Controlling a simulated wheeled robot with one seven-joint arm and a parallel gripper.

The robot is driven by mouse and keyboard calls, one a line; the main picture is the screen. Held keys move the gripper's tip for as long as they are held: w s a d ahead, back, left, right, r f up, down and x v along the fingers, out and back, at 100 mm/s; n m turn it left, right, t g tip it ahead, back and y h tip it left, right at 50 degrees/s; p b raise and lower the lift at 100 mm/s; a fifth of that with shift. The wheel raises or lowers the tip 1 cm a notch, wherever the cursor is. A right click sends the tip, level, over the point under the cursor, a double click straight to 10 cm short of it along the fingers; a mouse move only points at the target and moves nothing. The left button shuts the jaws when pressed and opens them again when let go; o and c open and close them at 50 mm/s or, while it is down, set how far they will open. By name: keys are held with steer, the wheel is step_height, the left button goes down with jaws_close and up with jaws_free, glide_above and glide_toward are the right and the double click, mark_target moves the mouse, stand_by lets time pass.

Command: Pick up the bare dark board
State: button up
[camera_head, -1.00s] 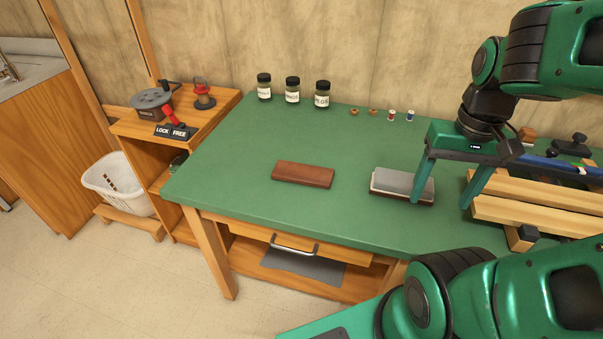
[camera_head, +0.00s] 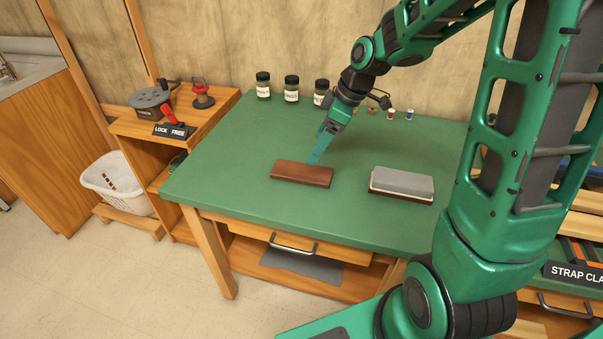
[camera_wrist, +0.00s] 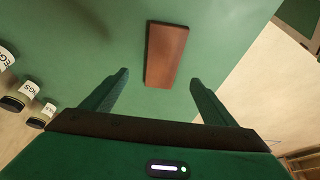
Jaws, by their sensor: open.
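The bare dark board (camera_head: 302,174) is a reddish-brown slab lying flat on the green worktop, left of centre in the head view. In the wrist view the dark board (camera_wrist: 166,54) lies ahead of the fingertips, roughly in line with the gap between them. My gripper (camera_head: 315,160) is open and points down at the far right part of the board in the head view. In the wrist view my gripper (camera_wrist: 160,78) shows its two fingers apart with nothing between them. Its exact height above the board is hard to tell.
A grey block on a dark base (camera_head: 402,184) lies to the right on the green worktop (camera_head: 235,195). Several jars (camera_head: 263,86) and small spools (camera_head: 391,114) stand along the back. A side shelf (camera_head: 190,115) stands left. The worktop left of the board is clear.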

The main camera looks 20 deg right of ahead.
mark_target(303, 171)
steer(key=x, duration=0.4)
steer(key=shift+f, duration=0.15)
steer(key=shift+s+x, duration=0.15)
steer(key=shift+x, duration=1.2)
steer(key=shift+s+x, duration=0.2)
steer(key=shift+x, duration=1.1)
steer(key=c, duration=1.2)
